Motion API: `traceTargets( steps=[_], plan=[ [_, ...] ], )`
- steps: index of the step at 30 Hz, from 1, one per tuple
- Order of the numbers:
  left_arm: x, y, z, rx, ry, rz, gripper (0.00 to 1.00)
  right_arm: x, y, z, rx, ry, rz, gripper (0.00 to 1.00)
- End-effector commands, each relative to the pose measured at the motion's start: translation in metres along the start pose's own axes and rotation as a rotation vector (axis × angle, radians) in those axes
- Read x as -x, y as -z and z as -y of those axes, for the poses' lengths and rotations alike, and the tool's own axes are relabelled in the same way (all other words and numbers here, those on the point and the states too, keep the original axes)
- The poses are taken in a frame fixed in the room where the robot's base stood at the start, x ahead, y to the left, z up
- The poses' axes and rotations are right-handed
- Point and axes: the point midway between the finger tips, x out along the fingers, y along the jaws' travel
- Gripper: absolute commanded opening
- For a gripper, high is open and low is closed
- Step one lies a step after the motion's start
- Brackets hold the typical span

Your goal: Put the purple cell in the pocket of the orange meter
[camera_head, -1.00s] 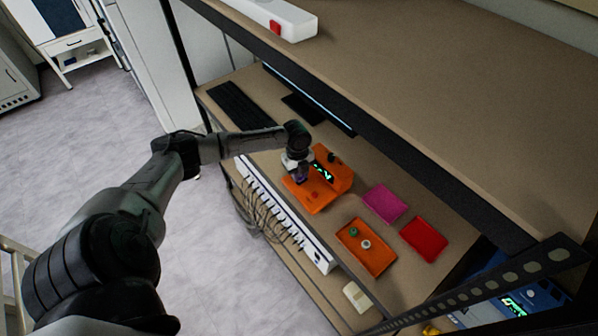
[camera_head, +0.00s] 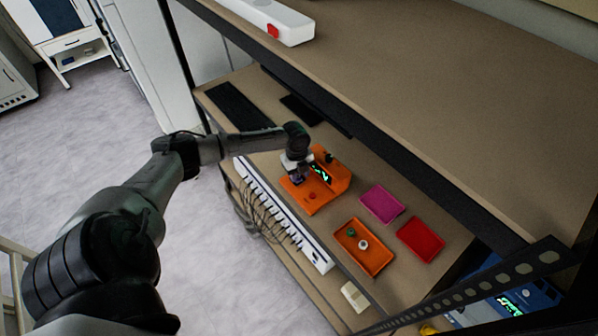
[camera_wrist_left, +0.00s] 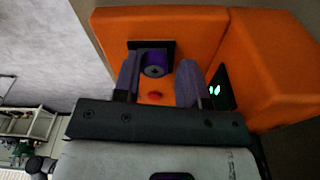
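The orange meter (camera_head: 325,192) stands on the lower bench and has a lit green display. In the left wrist view its orange body (camera_wrist_left: 195,30) shows a black square pocket (camera_wrist_left: 135,46) and a red button. The purple cell (camera_wrist_left: 154,60) stands in or at this pocket, its round end facing the camera; how deep it sits I cannot tell. My left gripper (camera_wrist_left: 160,80) is over the meter with its fingers spread on either side of the cell. A gap shows between the cell and the right finger. It also shows in the head view (camera_head: 297,180). My right gripper is out of view.
An orange tray (camera_head: 384,262) with a green and a white piece lies to the right. A magenta tray (camera_head: 381,204) and a red tray (camera_head: 421,239) lie beside it. A keyboard (camera_head: 238,106) is at the left. The upper shelf (camera_head: 420,90) overhangs the bench.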

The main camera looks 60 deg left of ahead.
Motion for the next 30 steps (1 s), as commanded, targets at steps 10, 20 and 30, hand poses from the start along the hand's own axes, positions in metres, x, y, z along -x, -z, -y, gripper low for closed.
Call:
traceTargets(
  steps=[10,20,30],
  plan=[
    [-0.011,0.001,-0.01,0.003,-0.034,-0.004,0.56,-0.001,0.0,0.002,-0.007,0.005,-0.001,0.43],
    [-0.004,0.001,-0.009,0.003,-0.033,-0.003,0.56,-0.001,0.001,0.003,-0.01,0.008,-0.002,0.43],
    [0.062,-0.002,-0.001,0.0,-0.011,0.002,0.56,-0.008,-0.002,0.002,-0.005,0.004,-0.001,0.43]
  ],
)
